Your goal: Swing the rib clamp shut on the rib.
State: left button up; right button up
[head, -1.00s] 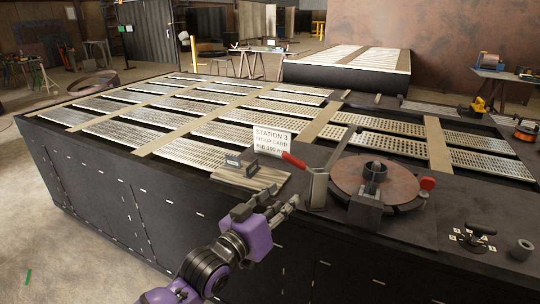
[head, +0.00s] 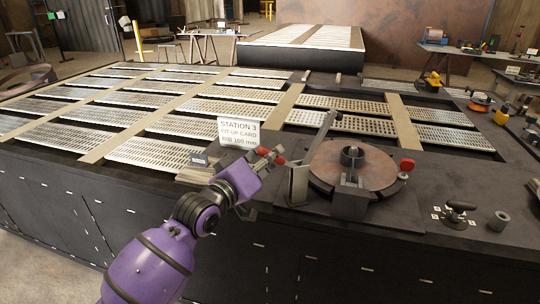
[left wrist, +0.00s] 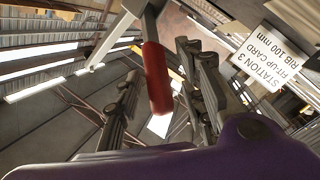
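The rib clamp stands on a dark plate, with a grey upright bracket (head: 298,186) and a red-gripped handle (head: 281,160) pointing left. A long grey bar (head: 322,132) slants up and back from it. To its right is a round brown reel disc (head: 375,172) with a hub (head: 351,157) and a grey block at its front. I cannot tell which piece is the rib. My left gripper (head: 268,158) is at the red handle. In the left wrist view the red handle (left wrist: 157,80) shows between the open fingers (left wrist: 165,95); contact is unclear. My right gripper is out of view.
A second red knob (head: 407,164) is right of the disc. A black handled fixture (head: 458,212) and a grey ring (head: 501,220) sit further right. Slatted panels fill the bench behind.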

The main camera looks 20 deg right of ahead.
pick_arm(q)
jog(key=shift+w+d, duration=0.25)
jog(key=shift+d, duration=0.2)
jog(key=c, duration=0.9)
grip_shut()
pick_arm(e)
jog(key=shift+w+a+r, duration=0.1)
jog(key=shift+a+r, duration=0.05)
pick_arm(q)
jog(key=shift+w+r, duration=0.1)
jog(key=shift+r, duration=0.05)
